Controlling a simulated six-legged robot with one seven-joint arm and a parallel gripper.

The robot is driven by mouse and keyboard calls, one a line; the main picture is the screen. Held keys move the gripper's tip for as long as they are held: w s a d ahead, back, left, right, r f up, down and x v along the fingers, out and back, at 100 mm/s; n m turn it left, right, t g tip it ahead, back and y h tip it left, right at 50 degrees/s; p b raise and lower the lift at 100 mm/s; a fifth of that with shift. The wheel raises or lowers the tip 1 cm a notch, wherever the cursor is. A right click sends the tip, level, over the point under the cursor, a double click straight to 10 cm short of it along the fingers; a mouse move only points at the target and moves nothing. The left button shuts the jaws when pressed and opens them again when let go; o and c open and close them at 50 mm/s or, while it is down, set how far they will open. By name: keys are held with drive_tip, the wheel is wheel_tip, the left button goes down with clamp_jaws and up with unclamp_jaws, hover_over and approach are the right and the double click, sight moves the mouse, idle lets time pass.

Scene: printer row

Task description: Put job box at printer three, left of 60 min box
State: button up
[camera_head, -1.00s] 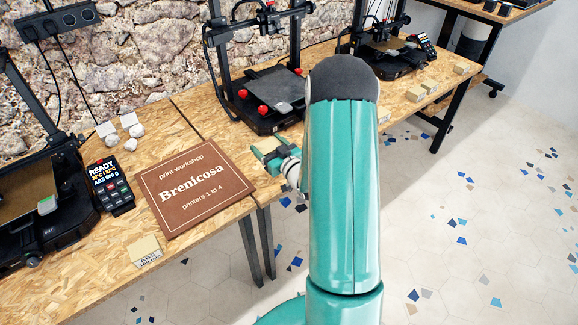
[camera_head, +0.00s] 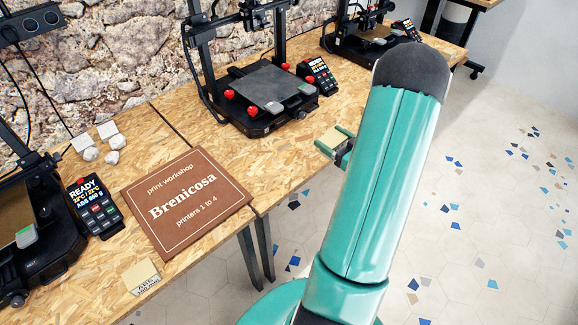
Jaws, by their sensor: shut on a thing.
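My gripper (camera_head: 335,143) hangs at the front edge of the bench, in front of the middle printer. Its green jaws are shut on a small tan box (camera_head: 332,137), seen from above; any print on it is not readable. The middle printer (camera_head: 262,95) has a black frame, a grey bed and red knobs. A farther printer (camera_head: 368,42) stands at the upper right. Which one is printer three cannot be told. No box marked 60 min can be read; my arm covers the bench front by the farther printer.
A brown Brenicosa sign (camera_head: 187,203) lies on the bench (camera_head: 172,112). A tan box marked ABS (camera_head: 142,277) sits at the front left edge. Another printer (camera_head: 30,235) with a handset (camera_head: 95,208) is at the left. A second handset (camera_head: 318,76) stands beside the middle printer.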

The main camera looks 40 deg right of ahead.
drive_tip(key=w+a+f, duration=0.7)
drive_tip(key=w+f, duration=0.1)
drive_tip(key=shift+w+a+f, duration=0.1)
drive_tip(key=shift+a, duration=0.3)
drive_tip(key=shift+w+a+f, duration=0.15)
drive_tip(key=shift+f, duration=0.15)
drive_tip(key=shift+w+a+f, duration=0.1)
drive_tip(key=shift+w+f, duration=0.1)
drive_tip(key=shift+f, duration=1.5)
drive_tip(key=shift+f, duration=0.15)
drive_tip(key=o, duration=1)
drive_tip(key=shift+o, duration=0.2)
